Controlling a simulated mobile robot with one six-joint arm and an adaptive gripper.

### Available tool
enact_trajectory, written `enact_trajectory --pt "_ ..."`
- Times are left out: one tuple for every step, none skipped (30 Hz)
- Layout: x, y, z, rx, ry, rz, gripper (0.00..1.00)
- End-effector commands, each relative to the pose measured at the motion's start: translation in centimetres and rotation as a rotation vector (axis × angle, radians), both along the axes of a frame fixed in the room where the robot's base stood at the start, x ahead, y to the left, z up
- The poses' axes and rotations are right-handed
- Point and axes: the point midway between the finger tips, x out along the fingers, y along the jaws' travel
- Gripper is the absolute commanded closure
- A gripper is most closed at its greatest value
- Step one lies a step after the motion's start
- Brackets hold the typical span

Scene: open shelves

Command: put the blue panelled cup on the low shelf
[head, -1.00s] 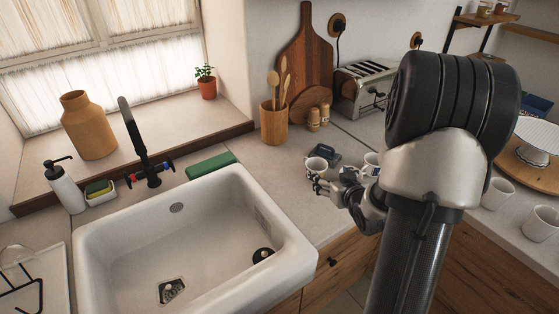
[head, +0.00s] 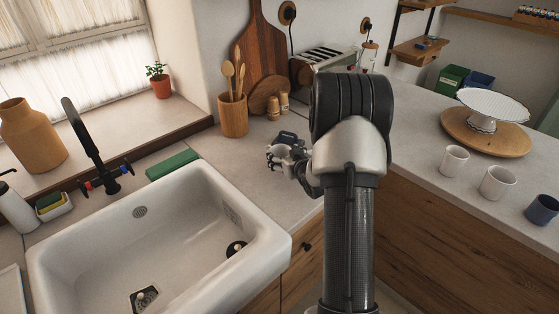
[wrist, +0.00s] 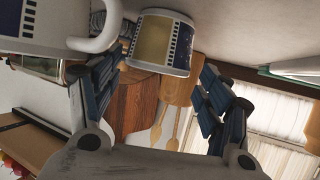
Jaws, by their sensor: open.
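In the wrist view a white cup (wrist: 162,42) with a mustard panel, dark blue panels and film-strip edging lies ahead between the fingertips of my gripper (wrist: 162,68). The fingers are open and apart. Contact with the cup cannot be told. A second white cup (wrist: 45,35), with a handle and some dark blue, is at the upper left. In the head view my gripper (head: 280,155) is low at the counter by the sink, and my arm hides most of the cups there. The low shelf (head: 420,51) is on the wall at the upper right.
On the right counter are two white cups (head: 455,160), a dark blue cup (head: 541,209) and a cake stand (head: 490,105).

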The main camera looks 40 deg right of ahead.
Motion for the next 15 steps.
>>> enact_trajectory --pt "0.5 -0.2 -0.3 -0.001 -0.002 0.001 0.29" --pt "0.9 -0.4 -0.4 -0.001 -0.003 0.001 0.29" --pt "1.5 -0.6 -0.6 -0.001 -0.002 0.001 0.29" --pt "2.0 -0.8 -0.7 -0.002 -0.002 0.002 0.29" --pt "2.4 -1.0 -0.8 -0.002 -0.002 0.002 0.29" --pt "2.9 -1.2 -1.0 0.0 -0.001 0.002 0.29" --pt "3.3 -1.3 -1.2 0.0 -0.001 0.002 0.29" --pt "3.6 -1.4 -1.3 0.0 0.0 0.001 0.29" --pt "3.9 -1.5 -1.4 0.0 0.0 0.001 0.29" --pt "4.1 -1.6 -1.5 -0.001 -0.001 0.0 0.29" --pt "4.2 -1.6 -1.5 0.0 -0.001 0.0 0.29" --pt "4.3 -1.7 -1.5 0.0 0.0 0.0 0.29" --pt "4.4 -1.7 -1.5 0.0 0.0 0.0 0.29" --pt "4.4 -1.7 -1.5 0.0 0.0 0.0 0.29" --pt "4.4 -1.7 -1.5 0.0 0.0 0.0 0.29"
